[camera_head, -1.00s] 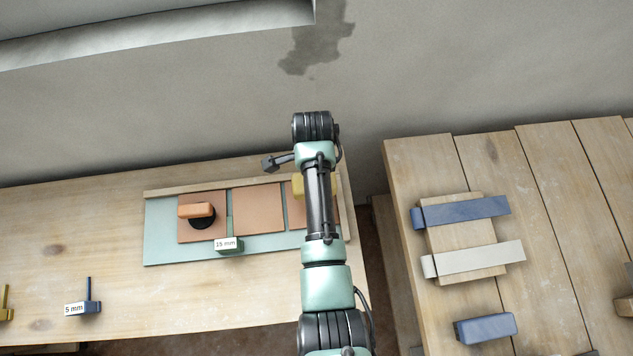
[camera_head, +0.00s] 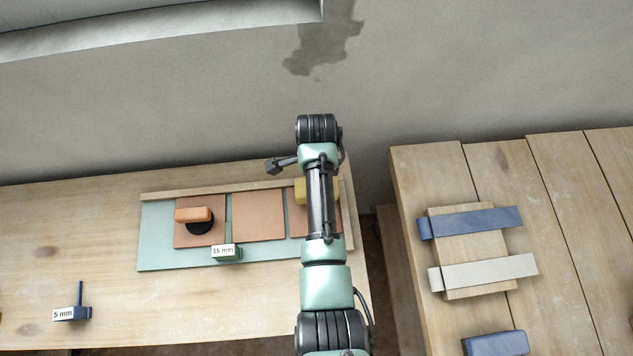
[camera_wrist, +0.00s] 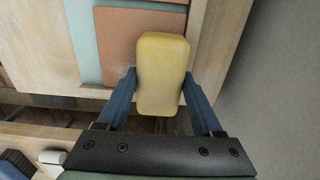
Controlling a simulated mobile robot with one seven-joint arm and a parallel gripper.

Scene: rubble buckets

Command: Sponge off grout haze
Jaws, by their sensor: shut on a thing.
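My gripper (camera_wrist: 162,95) is shut on a yellow sponge (camera_wrist: 162,70), with one blue finger on each side of it. In the head view the sponge (camera_head: 302,190) is mostly hidden behind my arm. It is over or beside the rightmost terracotta tile (camera_wrist: 122,45); whether it touches the tile I cannot tell. A pale whitish patch shows on that tile beside the sponge. A middle tile (camera_head: 258,217) and a left tile (camera_head: 184,237) lie on the pale green board (camera_head: 157,240). A black disc with an orange handle (camera_head: 192,214) sits on the left tile.
A green block labelled 15 mm (camera_head: 226,252) stands at the board's front edge, and a blue 5 mm piece (camera_head: 72,313) lies front left. A wooden strip (camera_head: 215,188) borders the board's back. A second table at right holds a wooden block (camera_head: 466,246) with blue and white strips, and a blue block (camera_head: 496,344).

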